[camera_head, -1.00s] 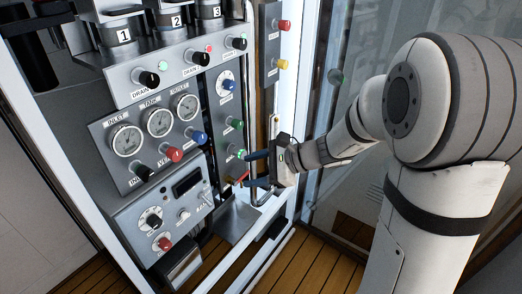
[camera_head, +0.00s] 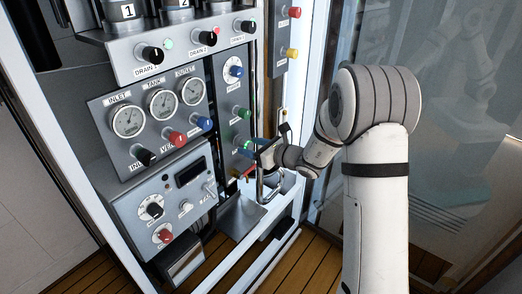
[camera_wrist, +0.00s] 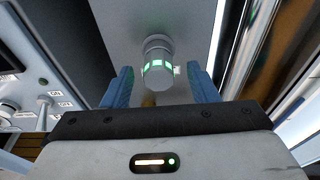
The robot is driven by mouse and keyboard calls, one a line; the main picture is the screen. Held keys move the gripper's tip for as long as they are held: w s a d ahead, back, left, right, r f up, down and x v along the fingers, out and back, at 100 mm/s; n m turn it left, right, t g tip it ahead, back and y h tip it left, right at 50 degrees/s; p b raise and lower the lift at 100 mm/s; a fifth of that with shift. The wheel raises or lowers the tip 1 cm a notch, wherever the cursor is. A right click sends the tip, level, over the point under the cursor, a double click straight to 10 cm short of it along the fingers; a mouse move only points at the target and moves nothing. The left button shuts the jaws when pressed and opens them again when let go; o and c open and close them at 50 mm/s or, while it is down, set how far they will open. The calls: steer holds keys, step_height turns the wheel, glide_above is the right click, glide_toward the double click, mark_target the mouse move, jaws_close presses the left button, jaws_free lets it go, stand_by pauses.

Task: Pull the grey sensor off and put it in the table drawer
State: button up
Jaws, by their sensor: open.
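The grey sensor (camera_wrist: 157,55) is a short round grey body with a green-lit band. It stands out from the grey panel plate in the wrist view, between and beyond my two blue fingertips. My gripper (camera_wrist: 160,85) is open around its line, with a gap visible on both sides. In the head view my gripper (camera_head: 256,158) is at the right-hand column of the panel, by a small green light (camera_head: 244,145); the fingers partly hide that spot. No table drawer shows in either view.
A green knob (camera_head: 241,113) and a blue knob (camera_head: 235,72) sit above on the same column. Gauges (camera_head: 163,103) and a control box (camera_head: 170,207) are to the left. A metal chute (camera_head: 240,214) lies below. A glass pane (camera_head: 445,130) stands at right.

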steer(key=shift+w+a+f, duration=0.1)
steer(key=shift+w+a, duration=0.15)
steer(key=shift+a, duration=0.1)
steer(key=shift+c, duration=0.2)
steer(key=c, duration=1)
steer(key=shift+f+b+v, duration=0.15)
steer(key=shift+f+v, duration=0.1)
steer(key=shift+v, duration=1)
steer(key=shift+f+b+v, duration=0.15)
steer(key=shift+f+v, duration=0.05)
steer(key=shift+v, duration=1.05)
